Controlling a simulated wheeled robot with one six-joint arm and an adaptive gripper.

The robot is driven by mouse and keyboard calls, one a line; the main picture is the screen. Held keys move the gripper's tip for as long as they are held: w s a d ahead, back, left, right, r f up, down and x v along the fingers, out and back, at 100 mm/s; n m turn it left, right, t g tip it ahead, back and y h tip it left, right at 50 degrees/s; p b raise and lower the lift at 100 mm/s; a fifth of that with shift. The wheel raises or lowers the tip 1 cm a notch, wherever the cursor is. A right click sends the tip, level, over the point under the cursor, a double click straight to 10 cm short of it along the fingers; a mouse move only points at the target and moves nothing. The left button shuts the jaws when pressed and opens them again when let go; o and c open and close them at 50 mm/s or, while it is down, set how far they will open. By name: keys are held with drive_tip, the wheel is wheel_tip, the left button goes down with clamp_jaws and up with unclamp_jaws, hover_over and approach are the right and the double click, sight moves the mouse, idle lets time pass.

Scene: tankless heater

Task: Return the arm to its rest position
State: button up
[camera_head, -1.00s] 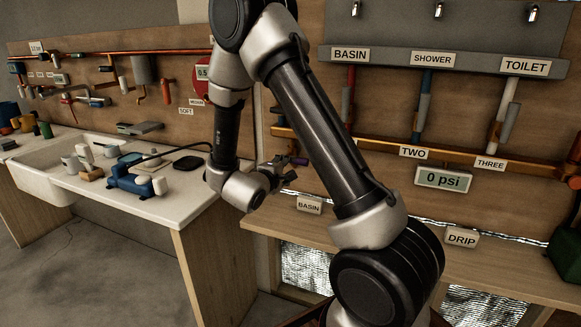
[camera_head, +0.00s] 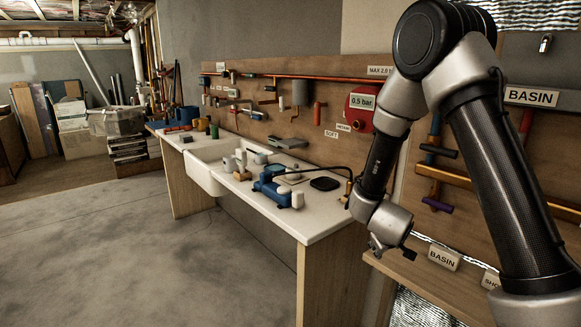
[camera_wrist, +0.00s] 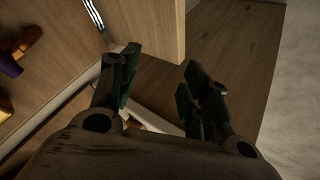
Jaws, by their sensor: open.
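My arm (camera_head: 505,185) is folded, with its elbow high and its forearm hanging down at the right of the head view. My gripper (camera_head: 392,253) hangs in front of the gap between the white-topped bench and the right-hand shelf, partly hidden by the wrist. In the wrist view my gripper (camera_wrist: 158,85) shows two dark fingers spread apart with nothing between them. Wooden panel edges and the floor show beyond the fingers.
The white-topped bench (camera_head: 317,226) stands left of my gripper, holding a blue pump (camera_head: 276,190) and a sink (camera_head: 205,178). A shelf (camera_head: 415,275) with a BASIN sign (camera_head: 444,259) lies close at right. The grey floor (camera_head: 130,260) at left is clear.

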drive_tip(key=s+a+r+m+g+y, duration=0.1)
drive_tip(key=s+a+r+g+y, duration=0.2)
drive_tip(key=s+r, duration=0.3)
drive_tip(key=s+a+r+m+g+y, duration=0.1)
drive_tip(key=s+a+r+g+y, duration=0.2)
drive_tip(key=s, duration=0.5)
drive_tip(key=s+d+r+m+t+h, duration=0.1)
drive_tip(key=s+d+r, duration=0.5)
drive_tip(key=s+r, duration=0.2)
drive_tip(key=s+d+r+t+h, duration=0.1)
drive_tip(key=s+d+r, duration=0.5)
drive_tip(key=s+r, duration=0.2)
wheel_tip(320, 180, up, 2)
drive_tip(key=shift+d+m+h, duration=0.35)
drive_tip(key=shift+m+h, duration=0.05)
